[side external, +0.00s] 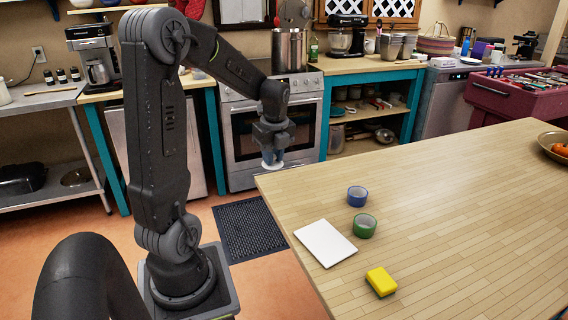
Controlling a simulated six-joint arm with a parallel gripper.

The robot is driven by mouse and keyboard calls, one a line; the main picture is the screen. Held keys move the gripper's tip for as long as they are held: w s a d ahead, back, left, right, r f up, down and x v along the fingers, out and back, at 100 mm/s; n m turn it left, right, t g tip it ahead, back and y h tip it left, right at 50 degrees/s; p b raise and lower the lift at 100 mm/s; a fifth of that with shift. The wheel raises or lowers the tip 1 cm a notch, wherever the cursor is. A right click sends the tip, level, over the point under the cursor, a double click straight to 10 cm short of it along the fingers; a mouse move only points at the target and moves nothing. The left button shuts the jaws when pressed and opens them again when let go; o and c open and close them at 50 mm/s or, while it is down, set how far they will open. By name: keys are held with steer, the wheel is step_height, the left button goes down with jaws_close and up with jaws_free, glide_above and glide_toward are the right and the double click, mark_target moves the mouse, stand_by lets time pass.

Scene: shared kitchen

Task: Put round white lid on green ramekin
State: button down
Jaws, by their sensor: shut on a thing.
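My gripper (272,154) is shut on the round white lid (273,165), which hangs roughly level below the fingers. They are at the left, near the table's far-left corner. The green ramekin (365,226) stands upright on the wooden table, to the right of and nearer the camera than my gripper. It looks open at the top. The lid is well apart from the ramekin. The exact grip of the fingers on the lid is too small to make out.
A blue ramekin (357,197) stands just behind the green one. A white board (325,243) lies to the left of the green ramekin, and a yellow sponge (381,282) lies in front. A bowl of orange fruit (546,142) is far right. The table's (460,220) middle is clear.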

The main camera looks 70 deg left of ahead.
steer(key=w+d+m, duration=0.2)
steer(key=w+d, duration=0.6)
steer(key=d, duration=0.3)
steer(key=w+d+m, duration=0.3)
steer(key=w+d, duration=0.5)
steer(key=d, duration=0.3)
steer(key=shift+t, duration=0.3)
steer(key=shift+s+f, duration=0.15)
steer(key=shift+f, duration=2.8)
steer(key=shift+f, duration=0.55)
steer(key=c, duration=1.3)
jaws_free()
steer(key=shift+r, duration=0.1)
step_height(320, 180, up, 11)
steer(key=d, duration=0.1)
steer(key=shift+s, duration=0.15)
